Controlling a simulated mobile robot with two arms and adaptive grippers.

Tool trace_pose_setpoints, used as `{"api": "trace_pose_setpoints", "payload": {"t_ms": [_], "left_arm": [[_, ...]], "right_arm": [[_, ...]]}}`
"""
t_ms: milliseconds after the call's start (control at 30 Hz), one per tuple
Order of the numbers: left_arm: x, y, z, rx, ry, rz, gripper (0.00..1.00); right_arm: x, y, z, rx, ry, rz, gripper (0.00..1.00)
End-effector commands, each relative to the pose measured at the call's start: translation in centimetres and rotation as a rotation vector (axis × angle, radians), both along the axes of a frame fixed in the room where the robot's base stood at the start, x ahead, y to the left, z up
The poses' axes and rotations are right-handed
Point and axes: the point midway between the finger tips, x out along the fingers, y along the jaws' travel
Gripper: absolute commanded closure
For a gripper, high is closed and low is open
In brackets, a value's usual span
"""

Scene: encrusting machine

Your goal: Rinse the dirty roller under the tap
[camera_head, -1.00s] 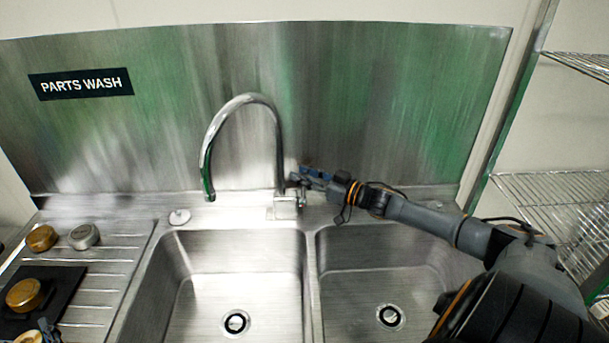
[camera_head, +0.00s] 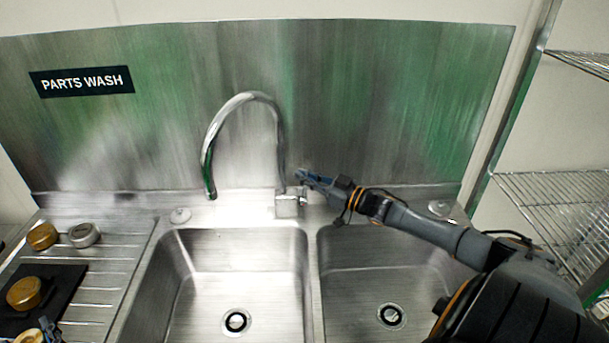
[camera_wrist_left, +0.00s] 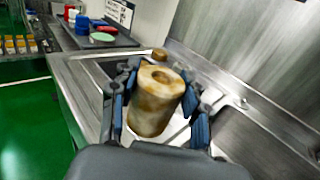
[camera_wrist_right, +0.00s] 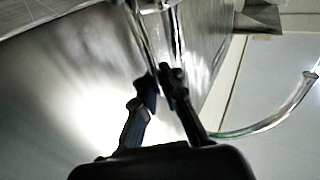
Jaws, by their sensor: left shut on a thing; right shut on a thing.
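The dirty roller (camera_wrist_left: 154,102), a tan cylinder with brown stains and a hole in its end, is between the fingers of my left gripper (camera_wrist_left: 160,92), which is shut on it. In the head view only a bit of my left gripper (camera_head: 48,328) shows at the bottom left corner. The tap (camera_head: 244,98) is a chrome gooseneck behind the left basin; no water shows at its mouth. My right gripper (camera_head: 308,179) is at the tap's base, on its right side, shut on what looks like the tap handle. The fingers (camera_wrist_right: 160,88) hide most of that handle.
The left basin (camera_head: 215,255) and right basin (camera_head: 370,260) are empty. Gold part (camera_head: 41,236) and silver part (camera_head: 84,235) stand on the ribbed drainboard (camera_head: 105,290). Another gold part (camera_head: 24,294) is on a black mat (camera_head: 65,290). Wire shelves (camera_head: 550,195) are at the right.

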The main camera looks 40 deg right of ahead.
Motion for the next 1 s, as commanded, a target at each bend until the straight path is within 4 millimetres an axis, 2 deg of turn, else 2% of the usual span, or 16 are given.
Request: {"api": "trace_pose_setpoints", "payload": {"t_ms": [233, 300, 367, 767, 1000], "left_arm": [[0.0, 0.0, 0.1, 0.0, -0.001, 0.0, 0.9], [0.0, 0.0, 0.1, 0.0, -0.001, 0.0, 0.9], [0.0, 0.0, 0.1, 0.0, -0.001, 0.0, 0.9], [0.0, 0.0, 0.1, 0.0, -0.001, 0.0, 0.9], [0.0, 0.0, 0.1, 0.0, -0.001, 0.0, 0.9]], "right_arm": [[-0.1, -0.1, -0.1, -0.005, 0.002, -0.002, 1.0], [-0.1, -0.1, -0.1, -0.004, 0.002, -0.002, 0.81], [-0.1, -0.1, -0.1, -0.005, 0.002, -0.002, 0.68], [-0.4, -0.2, -0.2, -0.004, 0.003, -0.001, 0.68], [-3.1, -1.0, -0.5, -0.004, 0.007, -0.002, 0.68]]}}
